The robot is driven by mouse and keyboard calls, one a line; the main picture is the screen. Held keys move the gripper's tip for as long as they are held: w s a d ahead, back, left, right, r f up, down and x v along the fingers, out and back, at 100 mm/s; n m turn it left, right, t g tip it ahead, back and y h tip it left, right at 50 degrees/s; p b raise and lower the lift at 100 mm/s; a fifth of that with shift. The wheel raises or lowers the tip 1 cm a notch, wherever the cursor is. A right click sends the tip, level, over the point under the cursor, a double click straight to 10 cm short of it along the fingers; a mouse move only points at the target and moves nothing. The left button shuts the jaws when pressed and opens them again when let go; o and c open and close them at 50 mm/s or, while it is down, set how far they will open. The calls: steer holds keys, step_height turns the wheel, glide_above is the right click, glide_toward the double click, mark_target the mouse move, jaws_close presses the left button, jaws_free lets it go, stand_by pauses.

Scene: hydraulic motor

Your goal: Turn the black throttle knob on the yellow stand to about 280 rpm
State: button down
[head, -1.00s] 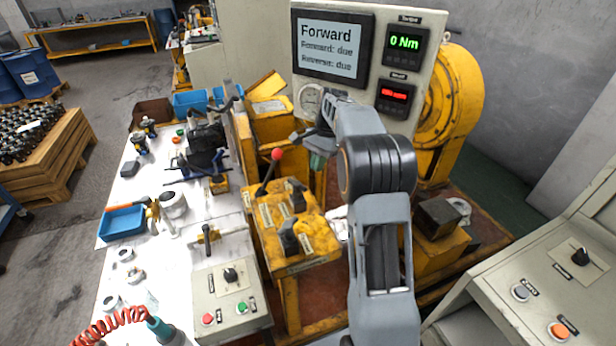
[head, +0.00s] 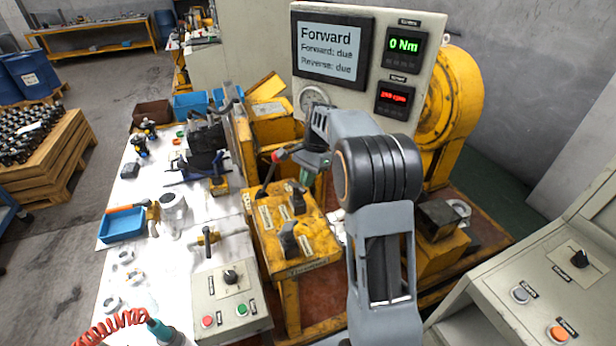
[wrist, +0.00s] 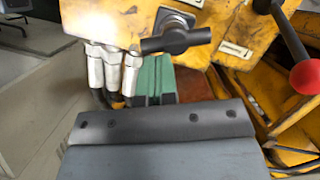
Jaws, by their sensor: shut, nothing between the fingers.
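The yellow stand (head: 315,250) carries two black knobs, a far one (head: 298,199) and a near one (head: 289,238); their labels are too small to read, so I cannot tell which is the throttle. A black bar-shaped handle on the stand shows in the wrist view (wrist: 175,40). My gripper (head: 290,150) is shut and empty, beyond and above the knobs, close to the red-tipped lever (head: 267,185). It fills the bottom of the wrist view as a grey block (wrist: 160,125), apart from the handle. The red speed readout (head: 393,97) looks like about 250 rpm, blurred.
The lever's red ball (wrist: 305,75) stands at the right of the wrist view. The screen (head: 331,47) reads Forward, with Forward and Reverse due; torque (head: 404,44) reads 0 Nm. A grey button box (head: 232,298) sits in front, left of the stand.

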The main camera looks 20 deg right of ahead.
steer(key=shift+s+a, duration=0.15)
steer(key=shift+a, duration=0.05)
